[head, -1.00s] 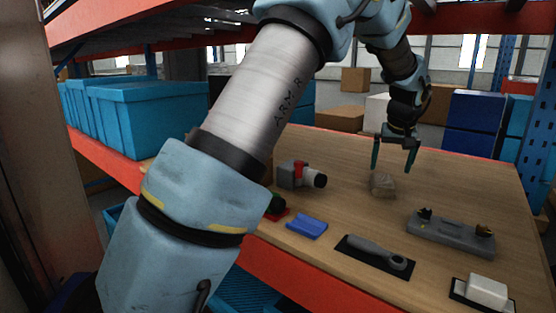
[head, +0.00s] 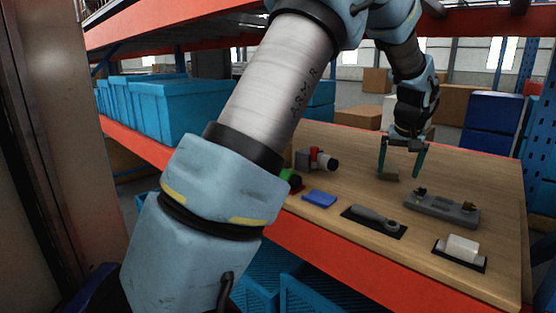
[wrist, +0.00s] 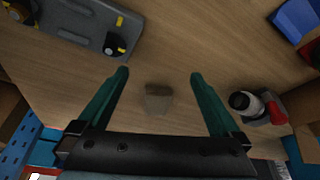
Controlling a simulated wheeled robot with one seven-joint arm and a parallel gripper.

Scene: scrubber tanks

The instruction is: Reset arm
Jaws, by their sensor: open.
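My gripper (head: 401,173) is open and points down over the wooden table (head: 440,275). Its two dark green fingers are apart, with nothing held between them. A small grey-brown block (head: 388,174) sits on the table below the fingers. In the wrist view the block (wrist: 158,98) shows between the two fingers of my gripper (wrist: 158,76), touching neither in the picture. How high the fingertips are above the table is hard to tell.
A grey fixture (head: 440,209), a grey tool on a dark mat (head: 374,220), a white block on a dark tray (head: 462,247), a blue piece (head: 319,199) and a grey-and-red valve part (head: 317,160) are on the table. Blue crates (head: 178,110) stand at left. An orange shelf beam (head: 475,30) runs above.

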